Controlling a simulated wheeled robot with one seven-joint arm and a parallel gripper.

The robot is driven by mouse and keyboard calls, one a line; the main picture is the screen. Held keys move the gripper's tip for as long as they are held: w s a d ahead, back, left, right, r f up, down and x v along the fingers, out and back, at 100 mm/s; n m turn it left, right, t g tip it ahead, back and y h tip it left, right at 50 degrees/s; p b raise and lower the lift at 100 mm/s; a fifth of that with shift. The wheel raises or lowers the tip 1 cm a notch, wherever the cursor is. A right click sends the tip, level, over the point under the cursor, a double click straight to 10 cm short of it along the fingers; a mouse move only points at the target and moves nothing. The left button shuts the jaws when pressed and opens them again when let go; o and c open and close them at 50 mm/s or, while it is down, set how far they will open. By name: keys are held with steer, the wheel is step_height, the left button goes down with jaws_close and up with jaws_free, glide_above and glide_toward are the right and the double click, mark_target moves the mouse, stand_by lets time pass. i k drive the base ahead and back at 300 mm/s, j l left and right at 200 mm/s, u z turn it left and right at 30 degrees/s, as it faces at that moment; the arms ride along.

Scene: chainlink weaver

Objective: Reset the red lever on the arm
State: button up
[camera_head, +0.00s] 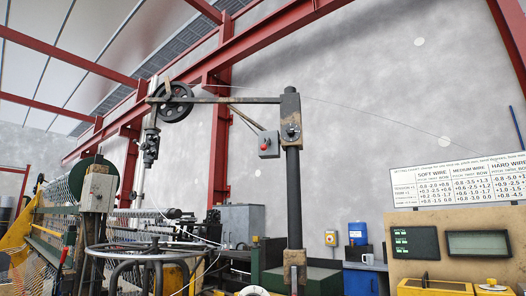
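A dark metal arm (235,100) reaches left from the top of an upright post (294,190). A spoked black pulley wheel (174,101) sits at the arm's left end. Below the arm, left of the post, hangs a small grey box (269,147). A small red knob (263,132) shows at the box, and a thin rod (244,119) slants up and left from there. I cannot tell whether the knob is the red lever or how it is set. My gripper is not in view.
A control panel (455,244) with a wire chart (461,182) fills the lower right. A blue cabinet (365,277) stands behind. A thin wire runs from the pulley across the upper right.

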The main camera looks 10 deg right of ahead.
mark_target(263, 147)
steer(key=i+j+z, duration=0.1)
steer(key=z, duration=0.3)
steer(key=i+j+z, duration=0.15)
steer(key=z, duration=0.25)
steer(key=i+j+z, duration=0.15)
steer(key=j, duration=0.25)
steer(key=i+j+z, duration=0.15)
steer(key=j, duration=0.3)
steer(key=i+j+z, duration=0.15)
steer(key=j, duration=0.3)
steer(key=i+j+z, duration=0.15)
steer(key=j, duration=0.3)
steer(key=k, duration=0.05)
